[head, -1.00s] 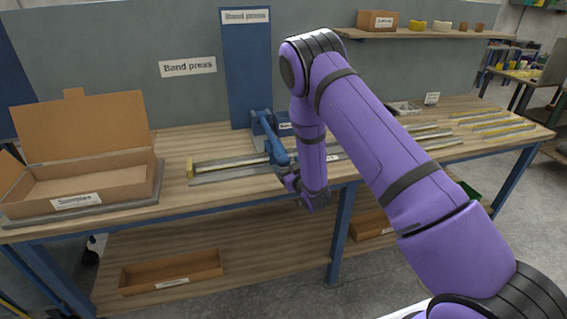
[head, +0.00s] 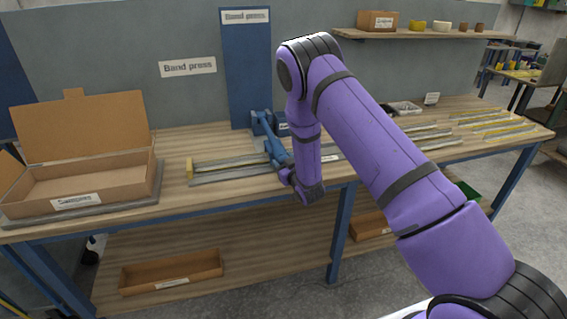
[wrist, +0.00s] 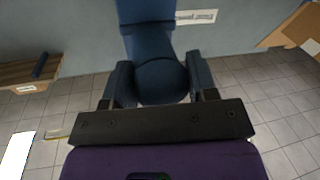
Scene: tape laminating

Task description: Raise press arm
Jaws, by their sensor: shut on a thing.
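The blue press arm (head: 275,149) belongs to the band press in the middle of the workbench, at the foot of the blue panel. It slopes down towards the front of the bench. My gripper (head: 287,176) is at its near end, partly hidden by my own wrist in the head view. In the wrist view the press arm (wrist: 152,45) runs down from the top edge. Its rounded end lies between the two fingers of my gripper (wrist: 160,82), which are shut on it. A long metal strip with a yellow end (head: 220,166) lies on the bench left of the press.
An open cardboard box (head: 85,186) stands on the left of the workbench (head: 180,142). Several strips (head: 490,126) lie at the right. A shelf (head: 430,33) with a small box hangs above. A low tray (head: 172,273) sits on the lower shelf.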

